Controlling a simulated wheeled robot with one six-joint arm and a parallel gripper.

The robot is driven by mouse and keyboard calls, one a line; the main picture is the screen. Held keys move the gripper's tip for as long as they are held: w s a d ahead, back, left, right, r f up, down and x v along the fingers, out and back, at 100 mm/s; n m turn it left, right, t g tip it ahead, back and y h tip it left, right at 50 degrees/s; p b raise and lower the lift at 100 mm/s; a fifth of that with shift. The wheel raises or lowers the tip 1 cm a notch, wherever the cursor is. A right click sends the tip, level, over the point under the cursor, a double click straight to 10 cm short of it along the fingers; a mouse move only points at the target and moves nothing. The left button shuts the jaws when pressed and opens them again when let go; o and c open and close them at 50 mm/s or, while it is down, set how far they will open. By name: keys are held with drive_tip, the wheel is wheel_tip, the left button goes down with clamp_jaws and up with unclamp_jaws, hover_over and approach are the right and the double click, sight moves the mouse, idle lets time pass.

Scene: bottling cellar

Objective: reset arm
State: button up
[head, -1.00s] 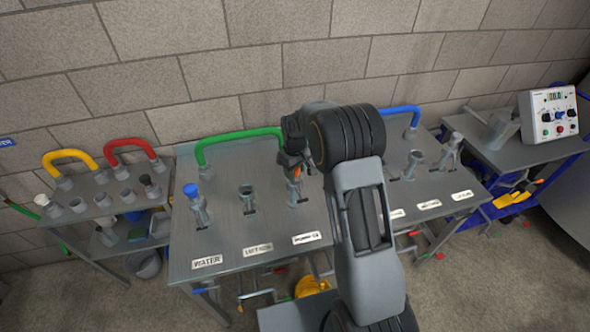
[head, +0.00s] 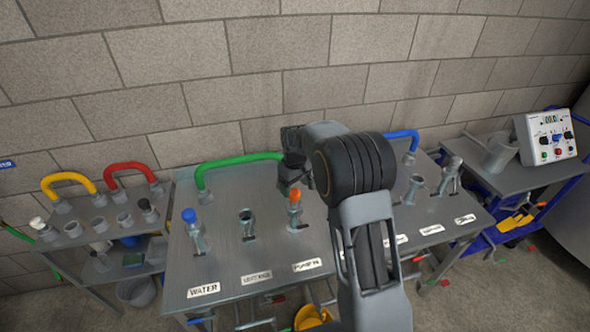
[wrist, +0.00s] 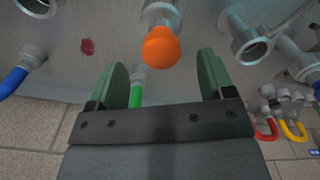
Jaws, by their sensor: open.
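My gripper (wrist: 160,82) is open and empty in the wrist view, with its two green-lined fingers apart. An orange-capped pipe fitting (wrist: 161,46) stands beyond the fingertips, apart from them and roughly between them in that view. In the head view the orange cap (head: 295,195) sits on an upright fitting behind the "PUMP IN" label. My gripper (head: 290,180) is above and just behind it there, partly hidden by my own arm.
The metal table (head: 225,265) carries a blue-capped fitting (head: 190,215), open fittings, a green hose (head: 240,158) and a blue hose (head: 403,135). A side rack with yellow (head: 68,180) and red hoses (head: 130,167) stands left. A control box (head: 548,138) stands right. The brick wall is close behind.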

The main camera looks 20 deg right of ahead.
wheel_tip(320, 180, up, 9)
drive_tip(key=s+r+m+t, duration=0.2)
drive_tip(key=s+m+t, duration=0.2)
drive_tip(key=s, duration=2.1)
drive_tip(key=shift+s+r+m+b, duration=0.25)
drive_tip(key=shift+m+b, duration=0.15)
drive_tip(key=shift+m, duration=0.2)
drive_tip(key=shift+f, duration=0.1)
drive_tip(key=shift+c, duration=0.2)
